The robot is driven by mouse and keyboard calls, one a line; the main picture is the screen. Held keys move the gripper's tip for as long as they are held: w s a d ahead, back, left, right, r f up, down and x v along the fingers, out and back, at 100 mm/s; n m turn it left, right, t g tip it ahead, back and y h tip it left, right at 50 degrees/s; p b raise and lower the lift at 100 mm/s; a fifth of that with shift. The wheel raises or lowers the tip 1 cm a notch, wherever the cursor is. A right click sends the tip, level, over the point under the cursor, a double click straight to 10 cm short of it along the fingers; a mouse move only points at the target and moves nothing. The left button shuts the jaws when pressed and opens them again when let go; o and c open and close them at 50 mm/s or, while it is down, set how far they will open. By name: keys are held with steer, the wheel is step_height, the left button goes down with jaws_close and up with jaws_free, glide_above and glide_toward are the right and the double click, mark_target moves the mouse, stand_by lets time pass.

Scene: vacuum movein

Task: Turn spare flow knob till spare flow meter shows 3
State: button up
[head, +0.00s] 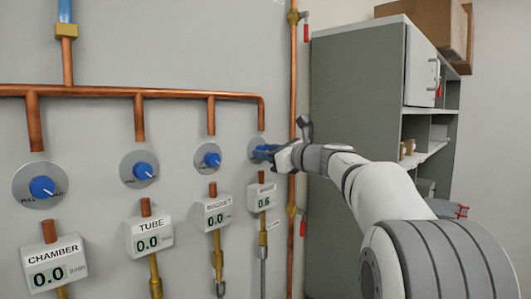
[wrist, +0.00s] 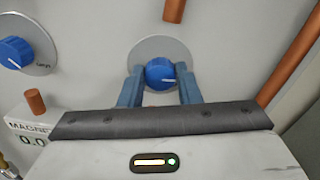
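The spare flow knob is a blue knob on a round grey plate (head: 254,147), the rightmost of the row. It shows better in the wrist view (wrist: 160,72), with its white pointer line toward the right. My gripper (head: 266,152) is at this knob. Its two blue fingers (wrist: 160,86) stand on either side of the knob and appear to press against it. The spare flow meter (head: 263,197) below reads 0.6; its label is too small to read surely. In the head view my gripper hides most of the knob.
Chamber knob (head: 42,187), tube knob (head: 143,171) and magnet knob (head: 212,159) sit to the left; their meters read 0.0. A copper pipe (head: 294,100) with red-handled valves runs close on the right. A grey cabinet (head: 355,90) stands beyond it.

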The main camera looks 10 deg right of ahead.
steer(key=c, duration=0.3)
steer(key=shift+a, duration=0.3)
steer(key=shift+c, duration=0.5)
steer(key=shift+d, duration=0.25)
steer(key=shift+f, duration=0.1)
